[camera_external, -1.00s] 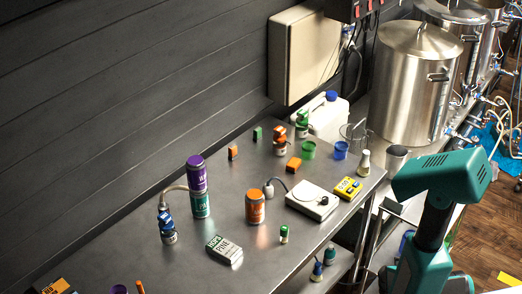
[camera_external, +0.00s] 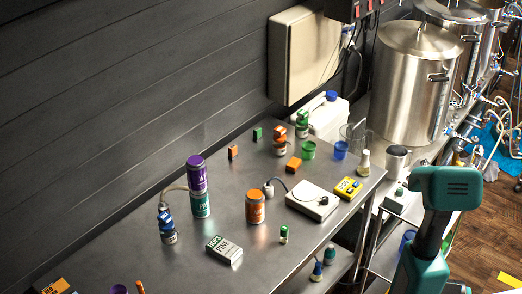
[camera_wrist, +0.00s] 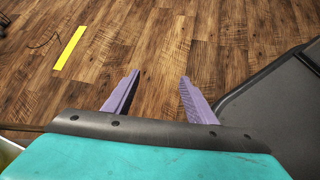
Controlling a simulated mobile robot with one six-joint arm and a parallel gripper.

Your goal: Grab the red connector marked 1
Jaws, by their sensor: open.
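Small red parts (camera_external: 369,6) show on the black wall box (camera_external: 341,9) at the top edge of the external view. They may be connectors, but no number 1 is readable, so I cannot tell which one is marked. In the wrist view my gripper (camera_wrist: 158,77) has its two purple fingers apart, with only wooden floor between and beyond them. No red connector shows in the wrist view. In the external view my teal arm is at the lower right, well below and to the right of the wall box, and its fingers are hidden.
A steel table (camera_external: 135,246) holds several cans, bottles, small blocks and a white scale (camera_external: 312,200). Large steel kettles (camera_external: 412,85) stand behind my arm. Hoses hang at the right. The wrist view shows a yellow floor strip (camera_wrist: 69,48) and open floor.

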